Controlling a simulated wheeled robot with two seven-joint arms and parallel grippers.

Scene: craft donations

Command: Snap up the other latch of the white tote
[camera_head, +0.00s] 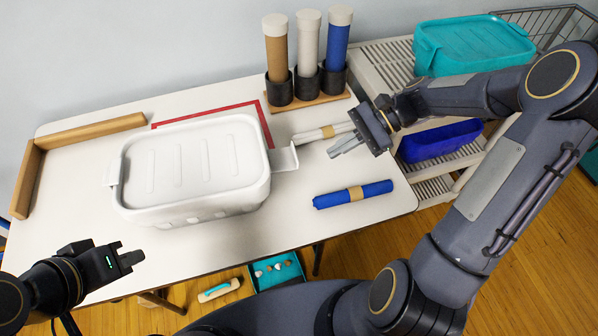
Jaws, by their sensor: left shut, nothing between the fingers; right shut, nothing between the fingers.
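The white tote (195,170) stands on the table with its ribbed lid on. Its right latch (284,158) sticks outward from the right end like a flat flap. Its left latch (113,172) sits upright against the left end. My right gripper (343,148) is shut and empty, to the right of the right latch and apart from it, in front of a pale roll. My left gripper (138,260) is shut and empty, near the table's front left edge, below the tote in the picture and apart from it.
A blue roll (353,194) with a tan band lies right of the tote, and a pale roll (322,133) lies behind it. Upright tubes (309,45) stand in black holders at the back. A wooden rail (95,131) borders the left corner. A shelf (385,62) holds a teal tote (473,45).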

